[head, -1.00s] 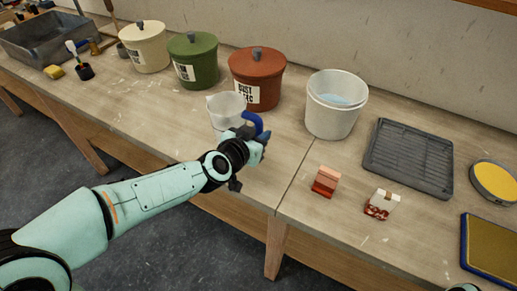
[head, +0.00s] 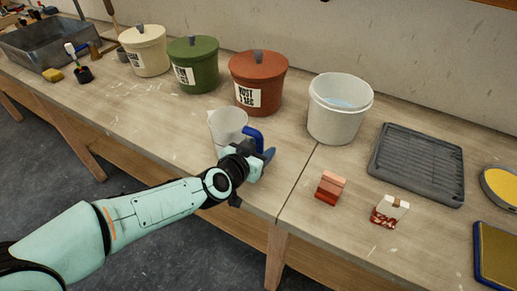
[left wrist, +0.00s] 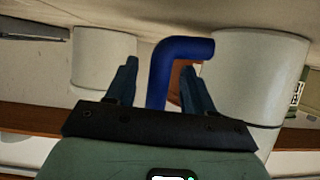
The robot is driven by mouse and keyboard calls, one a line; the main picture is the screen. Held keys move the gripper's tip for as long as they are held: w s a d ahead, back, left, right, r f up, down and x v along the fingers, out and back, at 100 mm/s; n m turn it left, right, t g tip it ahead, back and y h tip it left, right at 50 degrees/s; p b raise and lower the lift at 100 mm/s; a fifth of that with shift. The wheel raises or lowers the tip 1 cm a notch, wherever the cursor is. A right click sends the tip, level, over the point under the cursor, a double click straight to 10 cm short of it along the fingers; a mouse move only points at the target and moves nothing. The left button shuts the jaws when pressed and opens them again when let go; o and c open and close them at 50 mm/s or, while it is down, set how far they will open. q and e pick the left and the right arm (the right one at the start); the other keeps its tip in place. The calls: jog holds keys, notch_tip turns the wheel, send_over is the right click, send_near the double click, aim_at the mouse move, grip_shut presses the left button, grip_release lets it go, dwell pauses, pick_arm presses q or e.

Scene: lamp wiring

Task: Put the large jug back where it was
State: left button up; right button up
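The large jug (head: 227,129) is pale and translucent, with a blue handle (head: 254,136) on its right side. It is upright at the front of the bench, before the rust-red bucket. I cannot tell whether its base touches the wood, as my arm partly hides it. My left gripper (head: 262,157) is at the handle. In the left wrist view the handle (left wrist: 158,85) stands between the two fingers, with a narrow gap on each side, so the left gripper (left wrist: 160,85) looks open around it. The jug's wall (left wrist: 258,85) is right of the handle. My right gripper is out of view.
Behind stand a cream bucket (head: 145,52), a green bucket (head: 193,65) and the rust-red bucket (head: 257,85), all lidded. A white pail (head: 335,120) stands right of the jug. Small blocks (head: 330,188) and a grey ribbed tray (head: 420,165) lie further right.

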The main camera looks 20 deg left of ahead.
pick_arm(q)
jog(key=shift+s+r, duration=0.1)
jog(key=shift+r, duration=0.05)
jog(key=p+v, duration=0.2)
jog(key=v, duration=0.9)
jog(key=shift+s+p, duration=0.3)
jog(key=shift+s, duration=0.1)
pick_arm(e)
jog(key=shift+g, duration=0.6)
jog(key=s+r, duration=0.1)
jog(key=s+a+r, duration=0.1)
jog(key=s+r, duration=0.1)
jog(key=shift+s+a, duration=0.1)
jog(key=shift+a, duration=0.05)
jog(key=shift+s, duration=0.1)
